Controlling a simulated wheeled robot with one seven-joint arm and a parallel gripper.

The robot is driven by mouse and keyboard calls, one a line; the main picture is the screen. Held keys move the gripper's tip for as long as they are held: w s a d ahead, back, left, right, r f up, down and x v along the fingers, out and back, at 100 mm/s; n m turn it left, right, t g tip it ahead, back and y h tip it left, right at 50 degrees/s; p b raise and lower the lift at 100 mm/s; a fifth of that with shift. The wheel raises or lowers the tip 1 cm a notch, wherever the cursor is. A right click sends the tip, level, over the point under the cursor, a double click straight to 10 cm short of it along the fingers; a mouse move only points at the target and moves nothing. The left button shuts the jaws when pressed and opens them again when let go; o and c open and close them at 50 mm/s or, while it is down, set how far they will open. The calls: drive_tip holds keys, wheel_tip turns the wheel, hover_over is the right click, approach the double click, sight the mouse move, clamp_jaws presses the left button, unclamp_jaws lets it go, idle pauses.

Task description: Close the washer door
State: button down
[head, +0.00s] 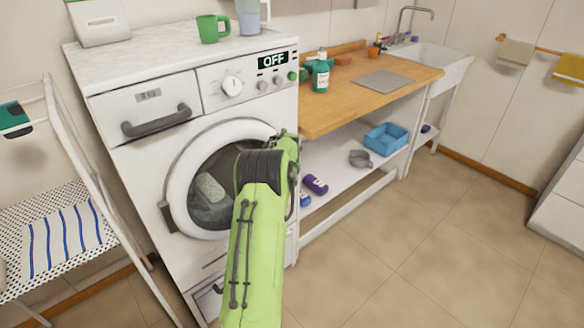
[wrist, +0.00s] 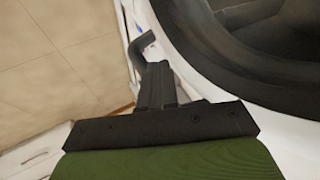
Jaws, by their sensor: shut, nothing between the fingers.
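The washer (head: 150,150) stands against the wall, its display reading OFF. Its round door has a white ring (head: 240,128) around dark glass (head: 208,170). The door looks flush or nearly flush with the front; I cannot tell if it is latched. In the wrist view the white ring (wrist: 193,68) and dark glass (wrist: 265,75) fill the right side. My gripper (wrist: 155,72) is shut and empty beside the ring's edge. A dark hooked piece (wrist: 141,45) shows just beyond the fingertips; contact is unclear. In the head view my green arm covers the door's right part and hides my gripper.
A wooden counter (head: 330,118) with a green bottle (head: 320,75) adjoins the washer on the right. Its lower shelf holds a blue basket (head: 385,138). A white rack (head: 65,240) stands at left. The tiled floor (head: 410,260) at right is clear.

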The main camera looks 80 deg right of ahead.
drive_tip(key=p+v, duration=0.1)
drive_tip(key=v, duration=0.8)
drive_tip(key=shift+a+r+p, duration=0.2)
drive_tip(key=shift+a+p, duration=0.1)
drive_tip(key=w+a+r+n+t+p, duration=0.1)
drive_tip(key=w+a+r+n, duration=0.1)
drive_tip(key=w+a+r, duration=0.35)
drive_tip(key=w+a+r+n+t+p, duration=0.1)
drive_tip(key=w+a+r+n, duration=0.15)
drive_tip(key=w, duration=0.55)
drive_tip(key=w+a+r+n+t+y+p, duration=0.1)
drive_tip(key=w+a+r+n, duration=0.3)
drive_tip(key=a, duration=0.5)
drive_tip(key=w+a+r+n+t+y+p, duration=0.1)
drive_tip(key=w+a+r+n+y, duration=0.1)
drive_tip(key=w+a+r, duration=0.5)
drive_tip(key=a+n+y+p, duration=0.1)
drive_tip(key=a+n, duration=0.4)
drive_tip(key=a, duration=1.2)
drive_tip(key=s+a+n+y+p, duration=0.3)
drive_tip(key=s+a+n, duration=0.6)
drive_tip(key=a, duration=0.7)
drive_tip(key=shift+s+a, duration=0.2)
drive_tip(key=shift+s, duration=0.85)
